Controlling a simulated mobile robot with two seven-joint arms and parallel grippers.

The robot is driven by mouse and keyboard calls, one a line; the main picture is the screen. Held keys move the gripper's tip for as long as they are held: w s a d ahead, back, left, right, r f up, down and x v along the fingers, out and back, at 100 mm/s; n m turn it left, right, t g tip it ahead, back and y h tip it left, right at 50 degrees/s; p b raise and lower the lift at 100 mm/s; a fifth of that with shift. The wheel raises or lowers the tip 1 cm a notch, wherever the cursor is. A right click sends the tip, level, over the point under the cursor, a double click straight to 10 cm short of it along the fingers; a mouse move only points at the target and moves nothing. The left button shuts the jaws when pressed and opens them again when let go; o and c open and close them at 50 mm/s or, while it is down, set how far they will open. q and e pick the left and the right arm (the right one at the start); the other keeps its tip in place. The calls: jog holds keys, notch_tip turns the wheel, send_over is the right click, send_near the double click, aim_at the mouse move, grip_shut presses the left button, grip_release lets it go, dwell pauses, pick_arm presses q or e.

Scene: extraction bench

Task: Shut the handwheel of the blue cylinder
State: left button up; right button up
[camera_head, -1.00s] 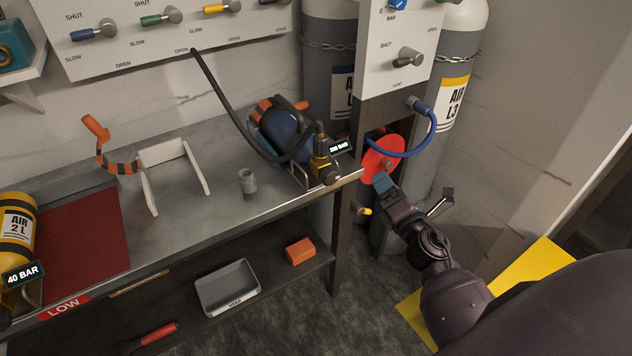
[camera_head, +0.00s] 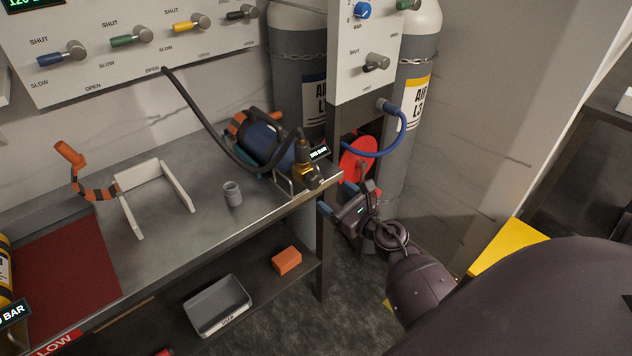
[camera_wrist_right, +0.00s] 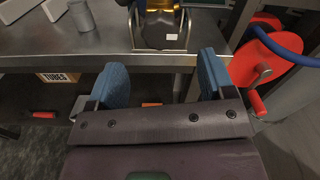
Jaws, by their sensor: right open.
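The blue cylinder (camera_head: 264,140) lies on the bench at its right end, with a black hose across it. Its brass valve (camera_head: 304,164) points to the bench's front edge, with a display tag beside it. The dark handwheel (camera_head: 314,182) is at the valve's near end. In the right wrist view the brass valve (camera_wrist_right: 165,20) and dark handwheel (camera_wrist_right: 161,36) stand at top centre, ahead of the fingers. My right gripper (camera_head: 337,198) is open and empty, just off the bench's front right corner; its blue fingers (camera_wrist_right: 163,78) are apart and do not touch the handwheel. My left gripper is out of view.
A red disc (camera_head: 357,160) and a blue hose (camera_head: 403,135) are close to the right of my gripper. The bench's front edge (camera_head: 265,208) lies between gripper and valve. A grey cup (camera_head: 232,194) and white cradle (camera_head: 128,205) stand left on the bench.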

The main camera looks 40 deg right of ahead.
aim_at(317, 183)
jog(key=w, duration=0.7)
jog(key=shift+w+a, duration=0.3)
jog(key=shift+w, duration=0.1)
jog(key=c, duration=0.9)
